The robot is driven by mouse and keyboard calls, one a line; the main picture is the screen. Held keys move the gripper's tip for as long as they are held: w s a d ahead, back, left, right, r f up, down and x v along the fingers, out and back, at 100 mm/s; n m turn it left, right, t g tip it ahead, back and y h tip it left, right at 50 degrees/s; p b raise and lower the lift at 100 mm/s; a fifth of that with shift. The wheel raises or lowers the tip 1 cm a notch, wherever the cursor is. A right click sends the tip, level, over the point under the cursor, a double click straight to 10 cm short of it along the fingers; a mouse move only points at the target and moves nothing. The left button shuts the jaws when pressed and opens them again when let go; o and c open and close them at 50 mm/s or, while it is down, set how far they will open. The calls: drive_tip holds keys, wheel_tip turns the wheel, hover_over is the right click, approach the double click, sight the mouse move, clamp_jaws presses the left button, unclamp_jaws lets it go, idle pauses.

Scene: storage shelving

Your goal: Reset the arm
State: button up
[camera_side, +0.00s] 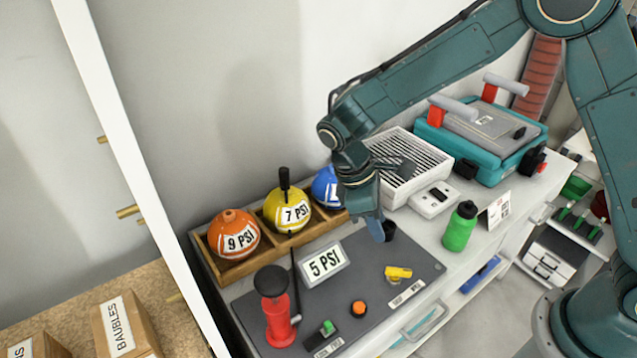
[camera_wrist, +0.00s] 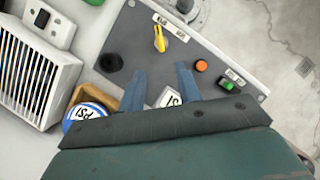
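My gripper (camera_side: 376,228) hangs fingers-down over the back right part of the grey control panel (camera_side: 412,267). In the wrist view my gripper (camera_wrist: 160,82) shows two blue fingers apart, with nothing held between them. The "5 PSI" display (camera_side: 325,263) stands on the panel to the left of the fingers, and part of it shows between them in the wrist view (camera_wrist: 169,98). A black round fitting (camera_side: 389,231) is close beside the fingertips; I cannot tell if they touch. My arm reaches in from the upper right.
A wooden tray (camera_side: 228,275) holds an orange ball (camera_side: 233,229), a yellow ball (camera_side: 283,216) with a black stem, and a blue ball (camera_side: 323,188) partly behind my gripper. A red pump (camera_side: 278,318), yellow lever (camera_side: 397,272), orange button (camera_side: 358,308) and green bottle (camera_side: 460,228) stand nearby.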

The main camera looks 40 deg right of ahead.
drive_tip(key=shift+r, duration=0.1)
drive_tip(key=s+d+r+m+t+y, duration=0.1)
drive_tip(key=s+d+r+m+t, duration=0.15)
drive_tip(key=r, duration=0.35)
drive_tip(key=s+d+r+m+t+y, duration=0.1)
drive_tip(key=s+d+r+m, duration=0.1)
drive_tip(key=s+d+r, duration=0.3)
drive_tip(key=s+d+r+m+t+y, duration=0.1)
drive_tip(key=s+d+r+m+t, duration=0.15)
drive_tip(key=r, duration=0.45)
drive_tip(key=s+d+r+m+t, duration=0.2)
drive_tip(key=s, duration=0.6)
drive_tip(key=shift+s+d+t, duration=0.15)
drive_tip(key=shift+s+t, duration=0.15)
